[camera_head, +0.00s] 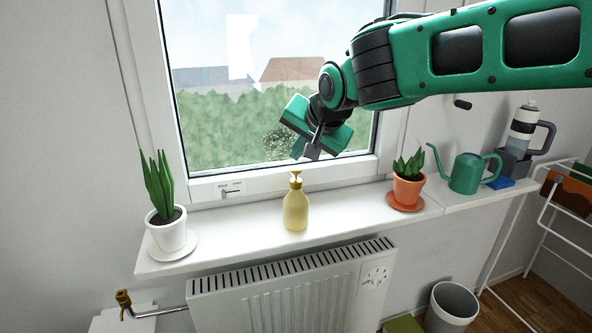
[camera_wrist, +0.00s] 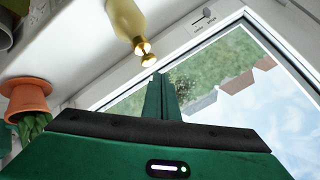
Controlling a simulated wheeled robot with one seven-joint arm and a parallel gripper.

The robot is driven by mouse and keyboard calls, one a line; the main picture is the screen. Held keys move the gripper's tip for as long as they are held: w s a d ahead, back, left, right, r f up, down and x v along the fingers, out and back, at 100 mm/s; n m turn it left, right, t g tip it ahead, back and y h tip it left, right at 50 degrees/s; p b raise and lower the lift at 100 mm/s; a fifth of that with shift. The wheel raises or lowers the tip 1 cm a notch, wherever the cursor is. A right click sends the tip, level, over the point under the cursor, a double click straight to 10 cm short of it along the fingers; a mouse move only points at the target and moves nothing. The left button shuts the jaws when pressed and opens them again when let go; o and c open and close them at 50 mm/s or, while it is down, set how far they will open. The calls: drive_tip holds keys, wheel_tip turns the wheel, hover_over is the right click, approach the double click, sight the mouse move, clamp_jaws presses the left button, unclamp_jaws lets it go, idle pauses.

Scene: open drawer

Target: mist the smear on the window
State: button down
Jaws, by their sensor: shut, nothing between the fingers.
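A pale yellow bottle (camera_head: 295,211) with a gold pump top stands upright on the white sill, below the window. In the wrist view the bottle (camera_wrist: 124,18) is at the top, its gold top pointing toward the picture's middle. A dark speckled smear (camera_head: 278,142) is on the lower part of the window pane (camera_head: 215,125); it also shows in the wrist view (camera_wrist: 182,82), partly behind the fingers. My gripper (camera_head: 305,151) is shut and empty, in front of the pane, above and slightly right of the bottle and apart from it. Its fingers (camera_wrist: 158,88) show together in the wrist view.
A potted snake plant (camera_head: 168,232) stands at the sill's left, an orange-potted plant (camera_head: 408,188) at its right. Farther right are a green watering can (camera_head: 466,174) and a handled bottle (camera_head: 523,128). A radiator (camera_head: 285,295) is below. The sill beside the yellow bottle is clear.

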sight(298, 172)
drive_tip(key=shift+r, duration=2.4)
drive_tip(key=shift+r, duration=0.1)
idle(0.7)
drive_tip(key=shift+f, duration=3.15)
drive_tip(key=shift+f, duration=0.2)
